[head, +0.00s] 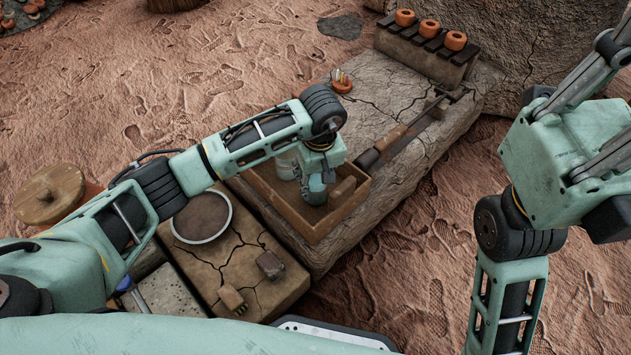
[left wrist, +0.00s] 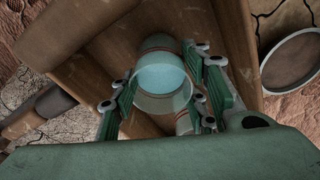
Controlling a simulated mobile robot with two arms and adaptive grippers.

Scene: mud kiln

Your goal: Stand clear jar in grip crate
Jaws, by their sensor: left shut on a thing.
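The clear jar (left wrist: 160,80) is a glass cylinder with a pale blue look, and it stands between my left fingers in the left wrist view. My left gripper (left wrist: 165,100) is shut on it, with a green-padded finger on each side. In the head view the left gripper (head: 318,190) points down into the wooden grip crate (head: 312,228), and part of the jar (head: 286,165) shows at its left. The crate's walls surround the jar; whether its base touches the floor is hidden. My right gripper (head: 590,100) is raised at the right, and its finger opening is unclear.
A wooden block (head: 342,192) is in the crate's right side. A long-handled tool (head: 390,143) lies right of the crate on the cracked slab. A round dish (head: 202,217) and small blocks (head: 270,265) sit at its left. Orange rings (head: 429,28) stand on a far rack.

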